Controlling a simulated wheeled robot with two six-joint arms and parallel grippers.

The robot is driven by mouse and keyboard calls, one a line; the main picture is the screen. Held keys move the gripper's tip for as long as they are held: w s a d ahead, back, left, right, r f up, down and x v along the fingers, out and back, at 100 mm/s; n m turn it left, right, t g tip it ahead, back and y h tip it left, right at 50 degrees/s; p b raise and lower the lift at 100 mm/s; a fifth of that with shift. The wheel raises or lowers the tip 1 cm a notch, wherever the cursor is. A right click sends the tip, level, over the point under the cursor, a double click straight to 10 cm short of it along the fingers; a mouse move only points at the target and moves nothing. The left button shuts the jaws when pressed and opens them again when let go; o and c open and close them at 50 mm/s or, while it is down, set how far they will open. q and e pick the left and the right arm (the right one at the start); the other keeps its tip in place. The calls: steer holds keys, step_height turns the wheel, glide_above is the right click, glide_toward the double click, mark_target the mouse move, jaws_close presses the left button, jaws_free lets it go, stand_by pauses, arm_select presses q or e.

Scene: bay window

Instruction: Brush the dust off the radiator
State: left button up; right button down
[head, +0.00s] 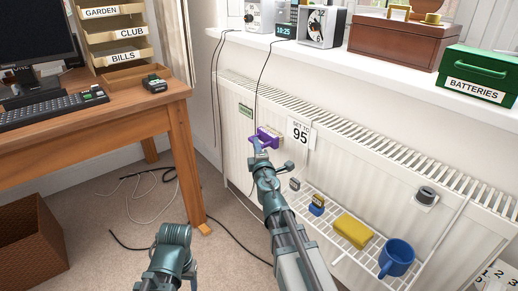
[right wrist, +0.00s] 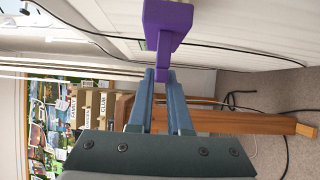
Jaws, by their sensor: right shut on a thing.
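The white radiator (head: 330,140) runs under the sill, with a slotted top and a ribbed front. My right gripper (head: 259,143) is shut on a purple brush (head: 267,136), near the left part of the radiator front. In the right wrist view, the fingers (right wrist: 161,76) close on the narrow handle of the brush (right wrist: 168,18), whose wider block lies beyond them, by the white panel. I cannot tell whether the brush touches the radiator. I make out no dust at this size. My left arm shows at the bottom, but its fingers are out of view.
A "SET TO 95" card (head: 300,134) hangs on the radiator. A wire rack holds a yellow sponge (head: 352,230) and a blue mug (head: 397,257). A black cable hangs from the sill beside the brush. A wooden desk (head: 150,108) stands left, with cables on the floor.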

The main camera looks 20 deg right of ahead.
steer(key=w, duration=0.1)
steer(key=w+a, duration=0.1)
steer(key=w, duration=0.1)
steer(key=w+a, duration=0.1)
steer(key=w, duration=0.1)
steer(key=shift+w, duration=0.1)
stand_by(0.5)
steer(key=shift+s+a, duration=0.35)
steer(key=shift+a, duration=0.6)
steer(key=shift+s+a, duration=0.35)
steer(key=shift+a, duration=0.55)
steer(key=shift+s+a, duration=0.35)
steer(key=shift+a, duration=0.6)
steer(key=shift+a, duration=0.1)
steer(key=shift+s+a, duration=0.3)
steer(key=shift+a, duration=0.35)
steer(key=shift+s+a, duration=0.25)
steer(key=shift+a, duration=0.4)
